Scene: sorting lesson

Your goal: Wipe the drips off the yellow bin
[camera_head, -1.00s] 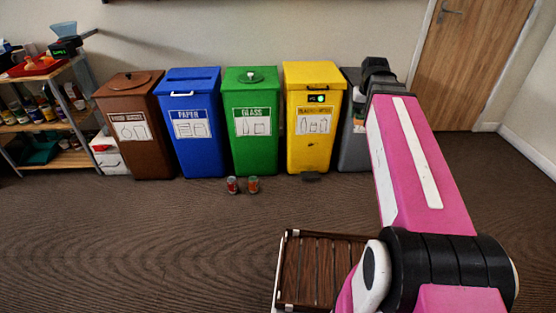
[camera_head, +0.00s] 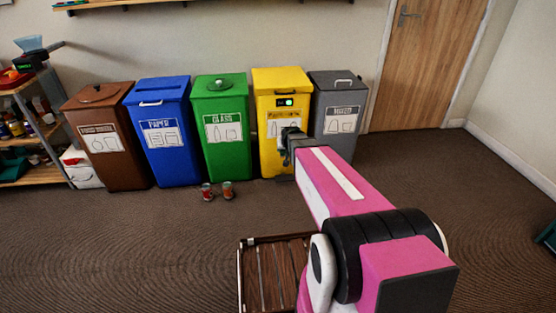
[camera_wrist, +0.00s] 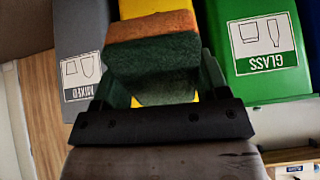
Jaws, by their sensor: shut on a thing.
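The yellow bin (camera_head: 282,77) stands between the green and grey bins, with a small lit green display on its front. My gripper (camera_head: 290,146) is in front of its lower front and covers part of its label. In the wrist view my gripper (camera_wrist: 154,62) is shut on a sponge (camera_wrist: 153,27) with an orange-brown layer and a dark green layer. The yellow bin also shows behind the sponge in the wrist view (camera_wrist: 158,6). I cannot tell whether the sponge touches the bin. No drips can be made out; the bin's lower front is partly hidden.
The green glass bin (camera_head: 221,95) is left of the yellow bin, and the grey bin (camera_head: 337,88) is close on its right. Two small cans (camera_head: 207,192) stand on the floor before the green bin. A slatted wooden surface (camera_head: 262,262) is in the foreground.

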